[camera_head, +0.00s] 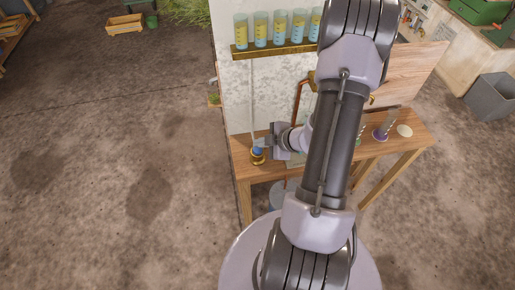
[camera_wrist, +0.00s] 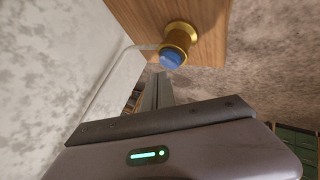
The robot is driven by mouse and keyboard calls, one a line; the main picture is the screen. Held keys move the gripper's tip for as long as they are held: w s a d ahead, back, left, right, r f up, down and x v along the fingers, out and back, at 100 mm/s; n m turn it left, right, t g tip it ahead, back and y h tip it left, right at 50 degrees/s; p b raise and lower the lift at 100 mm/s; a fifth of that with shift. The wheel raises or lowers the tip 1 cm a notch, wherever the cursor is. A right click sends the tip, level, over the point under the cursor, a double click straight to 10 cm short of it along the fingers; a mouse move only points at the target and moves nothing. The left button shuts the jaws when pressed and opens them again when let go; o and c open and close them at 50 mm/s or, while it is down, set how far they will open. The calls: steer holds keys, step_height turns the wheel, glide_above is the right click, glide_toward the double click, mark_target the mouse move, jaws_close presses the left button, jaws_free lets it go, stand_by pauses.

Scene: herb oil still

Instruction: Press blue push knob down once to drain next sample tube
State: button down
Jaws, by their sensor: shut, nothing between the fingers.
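The blue push knob (camera_head: 258,150) sits on a brass base (camera_head: 257,160) at the left end of the wooden bench. In the wrist view the blue knob (camera_wrist: 172,57) tops its brass collar (camera_wrist: 181,33) near the top centre. My gripper (camera_head: 260,142) is shut and empty, right beside or above the knob in the head view. In the wrist view its closed fingers (camera_wrist: 158,80) end close to the knob; I cannot tell if they touch it. Several sample tubes (camera_head: 260,29) with yellow and blue liquid stand in a row on a shelf above.
The wooden bench (camera_head: 270,173) carries a thin pale pipe (camera_head: 252,95) rising by the knob, and a copper pipe (camera_head: 298,100). A purple-based cylinder (camera_head: 381,133) and a pale round dish (camera_head: 404,131) stand at the right. The pale wall panel is close behind.

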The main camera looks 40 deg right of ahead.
mark_target(260, 150)
steer(key=shift+f, duration=0.1)
steer(key=shift+f, duration=0.3)
steer(key=shift+f, duration=0.45)
stand_by(0.6)
steer(key=shift+r, duration=0.15)
steer(key=shift+r+p, duration=0.75)
steer(key=shift+p, duration=0.05)
step_height(260, 150, up, 5)
steer(key=p, duration=0.5)
steer(key=shift+r, duration=0.1)
stand_by(0.5)
